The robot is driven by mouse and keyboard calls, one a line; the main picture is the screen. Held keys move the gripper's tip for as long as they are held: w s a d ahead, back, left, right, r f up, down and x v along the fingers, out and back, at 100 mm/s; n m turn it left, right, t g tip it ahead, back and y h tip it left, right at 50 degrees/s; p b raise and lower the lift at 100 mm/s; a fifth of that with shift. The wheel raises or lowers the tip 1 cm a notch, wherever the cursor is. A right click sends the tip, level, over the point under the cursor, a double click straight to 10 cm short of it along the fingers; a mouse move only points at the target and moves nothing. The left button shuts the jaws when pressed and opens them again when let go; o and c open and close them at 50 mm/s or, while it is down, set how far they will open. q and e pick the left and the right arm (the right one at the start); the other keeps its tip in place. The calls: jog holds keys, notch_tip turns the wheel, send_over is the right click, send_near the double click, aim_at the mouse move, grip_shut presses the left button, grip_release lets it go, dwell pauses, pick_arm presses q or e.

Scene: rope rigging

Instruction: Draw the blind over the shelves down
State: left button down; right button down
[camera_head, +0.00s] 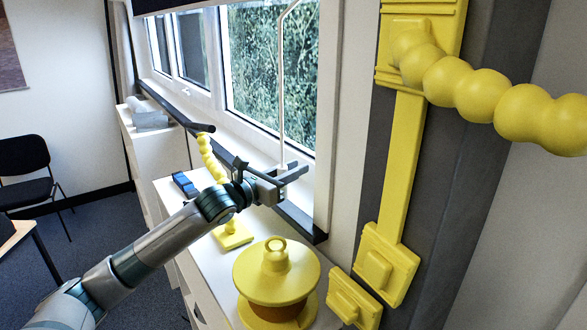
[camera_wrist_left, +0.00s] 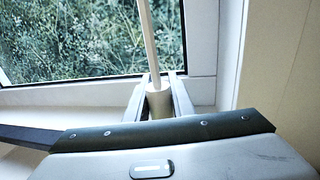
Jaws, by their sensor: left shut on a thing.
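The blind (camera_head: 168,4) shows only as a dark edge at the top of the head view, above the window; the rest of it is out of frame. A thin pale pull rod (camera_head: 284,90) hangs down in front of the window glass. Its thicker lower end (camera_wrist_left: 158,103) sits between my left gripper's two fingers in the left wrist view. My left gripper (camera_head: 287,176) is shut on this end, just above the sill. The rod (camera_wrist_left: 148,45) rises nearly upright from the fingers. My right gripper is in neither view.
Below the window, a white cabinet top (camera_head: 172,192) holds a yellow spool-like piece (camera_head: 276,275) and a yellow stand (camera_head: 232,235). A yellow wall fixture (camera_head: 403,150) with a bulbous arm (camera_head: 480,95) stands at right. A dark rail (camera_head: 190,118) runs along the sill.

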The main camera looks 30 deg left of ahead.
pick_arm(q)
notch_tip(320, 180, down, 8)
jog(key=b, duration=0.4)
jog(key=shift+r, duration=0.15)
jog(key=shift+f+b, duration=0.25)
jog(key=shift+b, duration=0.05)
jog(key=c, duration=1.5)
grip_release()
jog(key=shift+f, duration=0.1)
jog(key=shift+c, duration=0.2)
jog(key=shift+s, duration=0.1)
